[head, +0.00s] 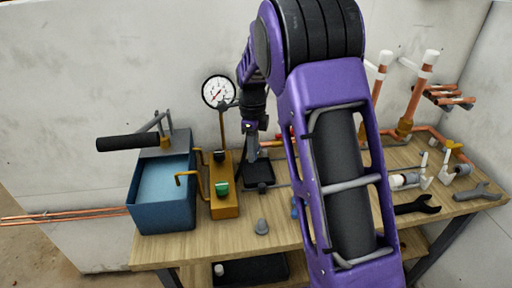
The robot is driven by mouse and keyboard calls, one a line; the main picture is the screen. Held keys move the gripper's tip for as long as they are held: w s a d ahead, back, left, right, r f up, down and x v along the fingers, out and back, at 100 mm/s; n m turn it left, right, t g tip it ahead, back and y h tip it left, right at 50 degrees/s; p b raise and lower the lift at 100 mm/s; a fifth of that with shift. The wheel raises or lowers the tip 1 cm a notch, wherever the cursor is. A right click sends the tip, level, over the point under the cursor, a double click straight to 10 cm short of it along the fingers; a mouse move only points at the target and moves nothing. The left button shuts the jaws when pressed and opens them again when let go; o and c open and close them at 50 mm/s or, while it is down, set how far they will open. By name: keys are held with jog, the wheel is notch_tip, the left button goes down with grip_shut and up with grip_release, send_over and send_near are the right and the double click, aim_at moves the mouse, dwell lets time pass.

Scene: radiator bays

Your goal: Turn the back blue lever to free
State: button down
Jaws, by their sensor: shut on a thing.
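My gripper (252,155) points down at the back of the bench, just right of the gauge post. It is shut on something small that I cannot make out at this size. No back blue lever shows clearly. A small blue piece (294,208) shows beside the left edge of my purple arm, apart from my gripper; I cannot tell what it is. A small red part (279,137) shows behind and right of my gripper. My arm hides much of the bench's middle and the pipework there.
A blue tank (161,215) with a black-handled lever (128,142), a brass block (224,207) with a green knob, and a pressure gauge (218,92) stand left.

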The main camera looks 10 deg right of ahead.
jog(key=shift+w+a+r+m+p, duration=0.1)
jog(key=shift+a+m+p, duration=0.3)
jog(key=shift+m, duration=0.25)
jog(key=shift+w+a+f+m+p, duration=0.15)
jog(key=shift+a+m+p, duration=0.1)
jog(key=shift+m+p, duration=0.35)
jog(key=shift+w+a+r+m+p, duration=0.15)
jog(key=shift+a+m+p, duration=0.2)
jog(key=shift+m, duration=0.4)
jog(key=shift+a, duration=0.1)
jog(key=c, duration=0.7)
grip_release()
jog(key=shift+o, duration=0.2)
notch_tip(320, 180, up, 17)
jog(key=p, duration=0.1)
jog(key=shift+r, duration=0.15)
